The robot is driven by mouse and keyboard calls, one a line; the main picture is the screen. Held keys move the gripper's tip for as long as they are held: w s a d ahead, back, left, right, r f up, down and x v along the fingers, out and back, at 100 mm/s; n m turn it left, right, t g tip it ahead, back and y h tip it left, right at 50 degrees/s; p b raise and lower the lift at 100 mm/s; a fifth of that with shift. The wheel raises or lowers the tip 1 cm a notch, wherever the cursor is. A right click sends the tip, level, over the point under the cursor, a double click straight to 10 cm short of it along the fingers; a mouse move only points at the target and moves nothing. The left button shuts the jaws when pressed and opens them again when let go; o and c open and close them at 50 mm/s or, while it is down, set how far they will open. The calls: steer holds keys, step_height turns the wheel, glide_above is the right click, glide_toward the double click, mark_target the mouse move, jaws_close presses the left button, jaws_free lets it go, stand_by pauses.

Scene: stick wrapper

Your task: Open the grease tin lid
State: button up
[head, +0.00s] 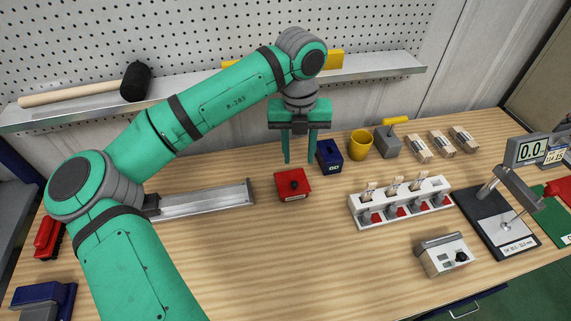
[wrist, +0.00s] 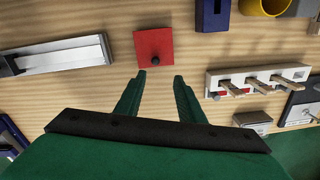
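The likely grease tin is a low red square box with a dark round knob on its lid (head: 293,185), on the wooden table in front of my gripper. Its lid looks seated flat. In the wrist view the red lid (wrist: 153,43) lies just beyond the fingertips, with the knob near its lower edge. My gripper (head: 299,163) points down, behind and above the tin in the head view. Its two green fingers are spread apart with nothing between them, also in the wrist view (wrist: 160,75). I see no contact with the tin.
A dark blue box (head: 329,157) and a yellow cup (head: 360,145) stand right of the gripper. A metal channel (head: 205,200) lies left of the tin. A white rack (head: 400,205) with several upright sticks stands to the right. The table in front of the tin is clear.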

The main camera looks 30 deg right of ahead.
mark_target(295, 182)
steer(key=f, duration=1)
steer(key=shift+w+a+f, duration=0.25)
steer(key=shift+w, duration=0.05)
jaws_close()
steer(key=shift+d, duration=0.15)
